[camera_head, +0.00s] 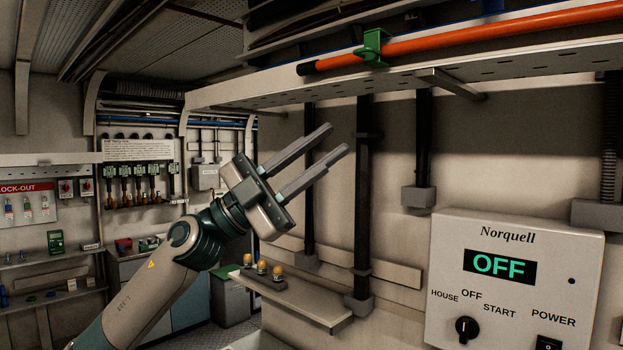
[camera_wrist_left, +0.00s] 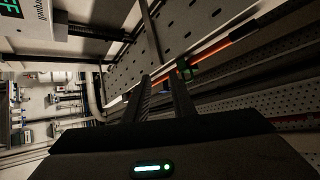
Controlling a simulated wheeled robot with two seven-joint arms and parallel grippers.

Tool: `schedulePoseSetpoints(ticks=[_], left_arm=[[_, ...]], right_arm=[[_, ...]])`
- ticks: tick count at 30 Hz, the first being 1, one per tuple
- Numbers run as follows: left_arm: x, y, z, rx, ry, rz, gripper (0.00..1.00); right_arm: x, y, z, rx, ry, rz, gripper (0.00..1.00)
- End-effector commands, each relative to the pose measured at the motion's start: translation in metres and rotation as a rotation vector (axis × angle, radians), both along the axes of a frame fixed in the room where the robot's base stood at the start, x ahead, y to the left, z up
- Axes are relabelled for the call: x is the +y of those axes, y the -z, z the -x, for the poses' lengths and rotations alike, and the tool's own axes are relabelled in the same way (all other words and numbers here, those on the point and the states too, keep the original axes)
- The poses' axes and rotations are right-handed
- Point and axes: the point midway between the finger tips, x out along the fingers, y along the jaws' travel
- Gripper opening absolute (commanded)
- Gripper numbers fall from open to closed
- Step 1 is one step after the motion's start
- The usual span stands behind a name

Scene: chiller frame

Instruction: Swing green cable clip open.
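The green cable clip (camera_head: 373,48) sits around the orange cable (camera_head: 480,36) near the cable's dark left end, on the edge of the overhead perforated tray (camera_head: 400,72). In the left wrist view the clip (camera_wrist_left: 186,70) shows just beyond the fingertips, partly hidden by a finger. My left gripper (camera_head: 338,140) is open and empty, with its two fingers apart and pointing up and right. It is below and to the left of the clip and touches nothing. My right gripper is not in view.
A white Norquell control box (camera_head: 515,280) showing OFF is at the lower right. Dark vertical conduits (camera_head: 363,200) run down the wall behind my left gripper. A small shelf (camera_head: 300,302) with several yellow-topped items is below it. The space between gripper and tray is clear.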

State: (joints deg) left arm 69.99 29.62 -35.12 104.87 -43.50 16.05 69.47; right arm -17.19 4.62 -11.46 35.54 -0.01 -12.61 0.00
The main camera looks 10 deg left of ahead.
Motion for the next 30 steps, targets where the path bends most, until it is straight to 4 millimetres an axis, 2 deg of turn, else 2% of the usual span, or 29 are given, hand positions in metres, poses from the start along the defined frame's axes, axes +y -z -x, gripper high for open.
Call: schedulePoseSetpoints(ticks=[6,12,30], left_arm=[[0.009,0.025,-0.015,0.065,-0.034,0.096,0.23],[0.016,0.04,-0.023,0.105,-0.06,0.15,0.23],[0.019,0.048,-0.028,0.126,-0.076,0.175,0.23]], right_arm=[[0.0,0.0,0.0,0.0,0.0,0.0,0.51],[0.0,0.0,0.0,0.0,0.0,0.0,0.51],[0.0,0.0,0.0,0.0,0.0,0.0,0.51]])
